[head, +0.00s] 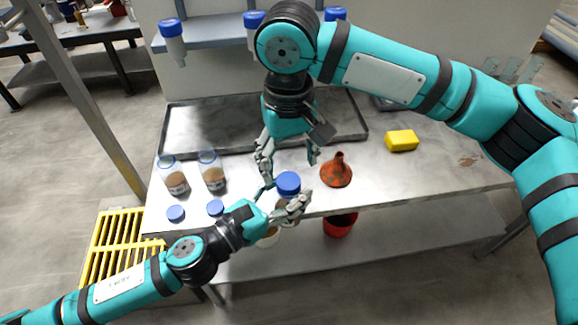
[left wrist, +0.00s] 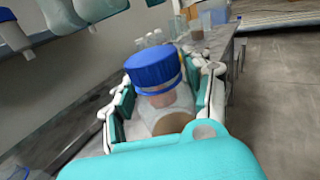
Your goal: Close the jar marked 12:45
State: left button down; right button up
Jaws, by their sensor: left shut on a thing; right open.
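My left gripper (head: 279,203) is shut around a clear jar (left wrist: 172,115) with brown content, near the table's front edge. A blue lid (head: 288,183) sits on top of this jar; it also shows large in the left wrist view (left wrist: 153,66). Some neck shows under the lid, and I cannot tell how tightly it sits. My right gripper (head: 288,162) is open and points down just above the lid, apart from it. Two lidless jars (head: 175,182) (head: 214,176) with brown content stand at the left. Their labels and the held jar's marking are too small to read.
Two loose blue lids (head: 175,213) (head: 215,208) lie before the lidless jars. A rusty-red funnel (head: 336,173) and a yellow block (head: 402,140) lie to the right. A shallow metal tray (head: 348,104) lies behind. A red bucket (head: 340,226) stands below the tabletop.

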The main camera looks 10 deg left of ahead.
jog(key=shift+c, duration=0.3)
jog(key=n, duration=0.5)
jog(key=shift+r, duration=0.2)
jog(key=n, duration=0.4)
jog(key=shift+r+n, duration=0.15)
jog(key=shift+n, duration=0.25)
jog(key=n, duration=0.6)
jog(key=shift+r+n, duration=0.3)
jog(key=shift+n, duration=0.1)
jog(key=n, duration=0.4)
jog(key=shift+r, duration=0.1)
jog(key=n, duration=0.4)
jog(key=shift+r+n, duration=0.2)
jog(key=shift+n, duration=0.2)
jog(key=n, duration=0.6)
jog(key=shift+r+n, duration=0.25)
jog(key=shift+n, duration=0.15)
jog(key=n, duration=0.4)
jog(key=shift+r, duration=0.15)
jog(key=n, duration=0.6)
jog(key=shift+r+n, duration=0.2)
jog(key=shift+n, duration=0.1)
